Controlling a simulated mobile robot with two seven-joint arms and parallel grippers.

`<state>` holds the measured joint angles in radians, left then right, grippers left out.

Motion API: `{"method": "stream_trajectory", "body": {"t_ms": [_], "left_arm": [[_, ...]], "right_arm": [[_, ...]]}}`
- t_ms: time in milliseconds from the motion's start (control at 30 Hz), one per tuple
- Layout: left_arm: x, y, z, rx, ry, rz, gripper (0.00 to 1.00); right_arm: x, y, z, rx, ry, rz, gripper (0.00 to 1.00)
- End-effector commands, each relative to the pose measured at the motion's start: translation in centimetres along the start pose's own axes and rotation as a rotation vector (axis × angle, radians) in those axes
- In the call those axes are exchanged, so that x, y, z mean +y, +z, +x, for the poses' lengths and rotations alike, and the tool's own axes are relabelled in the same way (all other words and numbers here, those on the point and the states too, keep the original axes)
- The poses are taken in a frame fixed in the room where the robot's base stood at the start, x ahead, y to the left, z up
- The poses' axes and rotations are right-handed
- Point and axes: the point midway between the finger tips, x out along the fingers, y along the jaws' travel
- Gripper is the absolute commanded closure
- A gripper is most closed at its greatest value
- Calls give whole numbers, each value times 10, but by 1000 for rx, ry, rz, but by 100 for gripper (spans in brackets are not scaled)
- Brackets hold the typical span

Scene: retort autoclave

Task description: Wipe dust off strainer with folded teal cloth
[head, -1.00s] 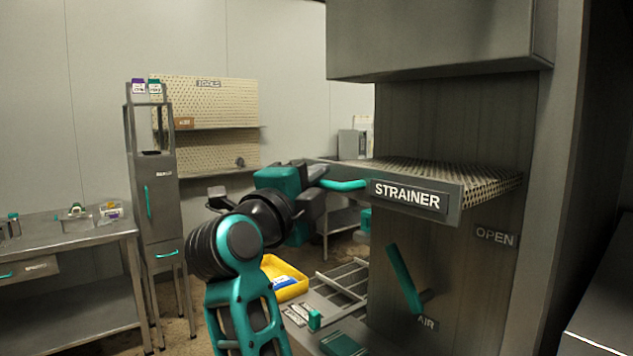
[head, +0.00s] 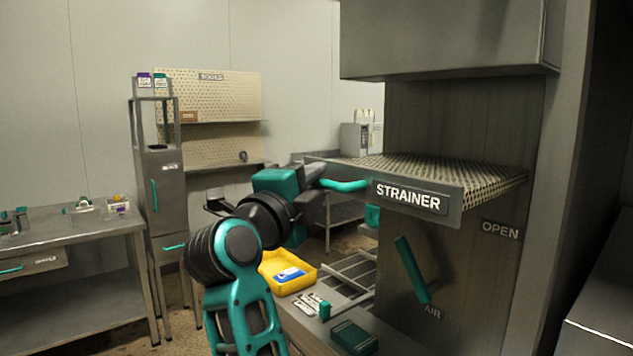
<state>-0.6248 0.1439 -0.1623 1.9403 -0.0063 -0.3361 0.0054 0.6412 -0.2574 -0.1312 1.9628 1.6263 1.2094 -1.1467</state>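The strainer (head: 450,170) is a perforated metal shelf with a STRAINER label on its front, sticking out from the grey column at centre right. I cannot make out dust on it. A teal handle (head: 345,185) is at its left front. A folded dark teal piece, seemingly the cloth (head: 354,338), lies flat on the grey bench below the strainer, apart from the gripper. My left gripper is not in view.
A yellow tray (head: 312,268) with a blue and white item sits behind my arm, beside a metal rack (head: 352,272). A teal lever (head: 411,269) by the AIR label is under the strainer. A metal hood (head: 445,35) hangs above it. A steel table (head: 75,238) stands left.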

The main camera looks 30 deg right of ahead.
Motion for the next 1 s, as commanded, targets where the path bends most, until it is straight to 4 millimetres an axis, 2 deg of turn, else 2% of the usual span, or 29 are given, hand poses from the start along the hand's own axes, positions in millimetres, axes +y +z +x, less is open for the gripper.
{"method": "stream_trajectory", "body": {"t_ms": [167, 267, 700, 833, 1000], "left_arm": [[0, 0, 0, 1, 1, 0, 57], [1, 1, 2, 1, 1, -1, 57], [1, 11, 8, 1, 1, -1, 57], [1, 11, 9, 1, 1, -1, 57], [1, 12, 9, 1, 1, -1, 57]], "right_arm": [[0, -1, -2, 2, 0, 1, 75], [0, 0, -11, 0, -1, 1, 75], [0, 0, -101, -1, -3, 0, 75], [0, 1, -118, -1, -3, -1, 75], [0, 1, -129, -1, -1, 0, 75]]}}
